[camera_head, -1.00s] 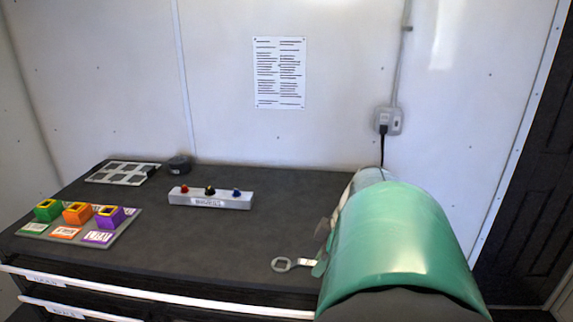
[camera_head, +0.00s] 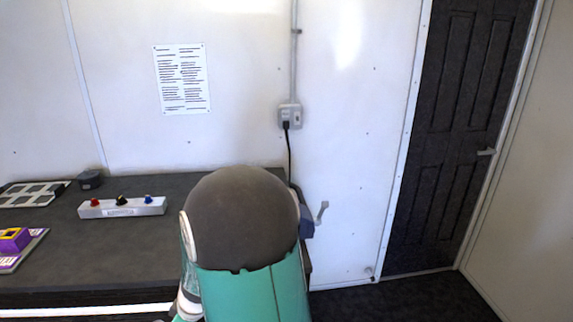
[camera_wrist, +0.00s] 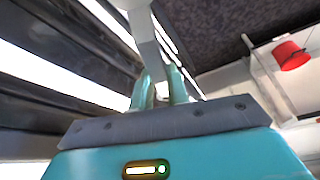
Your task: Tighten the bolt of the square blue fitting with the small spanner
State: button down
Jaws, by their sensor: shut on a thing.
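In the wrist view my gripper (camera_wrist: 163,84) is shut on the small spanner (camera_wrist: 148,48), a light grey metal bar that runs up from between the teal fingers to the top edge. Its far end is partly cut off there.
The dark bench (camera_head: 85,245) has bare top in front of the block. A purple box (camera_head: 14,240), a black round thing (camera_head: 90,179) and a light frame (camera_head: 35,193) are at left. A blue-grey thing (camera_head: 307,222) with a grey lever shows beside my arm. A red bucket-like thing (camera_wrist: 290,55) is at right.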

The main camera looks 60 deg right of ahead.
jog(key=w+a+f+m, duration=0.1)
jog(key=w+a+f, duration=0.2)
jog(key=a+f, duration=0.2)
jog(key=w+a+f+m+h, duration=0.1)
jog(key=w+a+f, duration=0.2)
jog(key=f, duration=0.7)
jog(key=w+a+f+m, duration=0.1)
jog(key=w+a+f, duration=0.2)
jog(key=a+f, duration=0.4)
jog(key=shift+w+a+f+m, duration=0.2)
jog(key=shift+w+m, duration=0.15)
jog(key=shift+m, duration=0.05)
